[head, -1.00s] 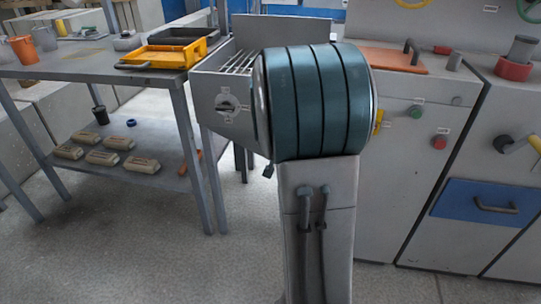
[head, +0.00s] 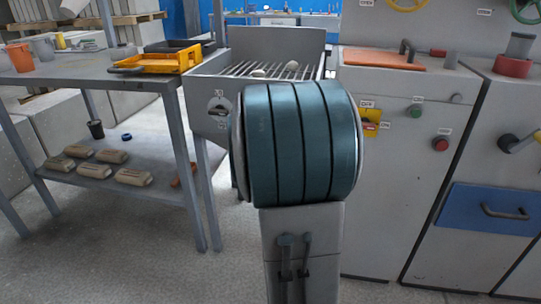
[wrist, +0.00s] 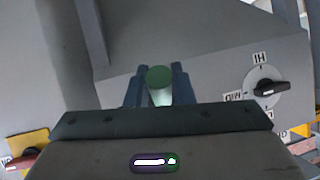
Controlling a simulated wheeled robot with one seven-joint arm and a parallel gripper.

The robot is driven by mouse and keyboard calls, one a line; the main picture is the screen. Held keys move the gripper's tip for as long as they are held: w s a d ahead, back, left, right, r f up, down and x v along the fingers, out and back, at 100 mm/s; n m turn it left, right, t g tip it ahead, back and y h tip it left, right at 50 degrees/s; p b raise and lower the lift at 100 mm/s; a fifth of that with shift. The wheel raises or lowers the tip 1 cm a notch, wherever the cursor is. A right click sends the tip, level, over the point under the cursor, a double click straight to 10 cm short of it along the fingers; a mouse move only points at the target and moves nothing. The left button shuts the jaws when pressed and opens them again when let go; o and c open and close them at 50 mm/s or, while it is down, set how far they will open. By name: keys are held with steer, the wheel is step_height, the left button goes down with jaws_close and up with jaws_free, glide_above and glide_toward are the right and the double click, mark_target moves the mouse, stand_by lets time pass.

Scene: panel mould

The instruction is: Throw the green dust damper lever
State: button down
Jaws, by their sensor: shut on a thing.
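The green lever (wrist: 160,78) shows in the wrist view as a round green end with a paler shaft below it. My gripper (wrist: 160,90) has its two dark blue fingers shut on it, one on each side. Behind it is a grey panel face. In the head view my own arm hides the gripper and the lever, so the lever's base and tilt cannot be told.
A dial (wrist: 266,88) marked HI and MID sits right of the fingers in the wrist view. A yellow switch plate (head: 371,122) is beside my arm. The grate box (head: 270,50) stands behind it; the steel table (head: 100,68) is left.

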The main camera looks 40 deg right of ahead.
steer(key=shift+f, duration=0.1)
steer(key=c, duration=1.3)
jaws_free()
steer(key=shift+d, duration=0.1)
steer(key=shift+o, duration=0.2)
steer(key=shift+s, duration=0.1)
steer(key=p+v, duration=0.8)
steer(key=v, duration=0.5)
steer(key=shift+s+a, duration=0.2)
steer(key=shift+a, duration=0.15)
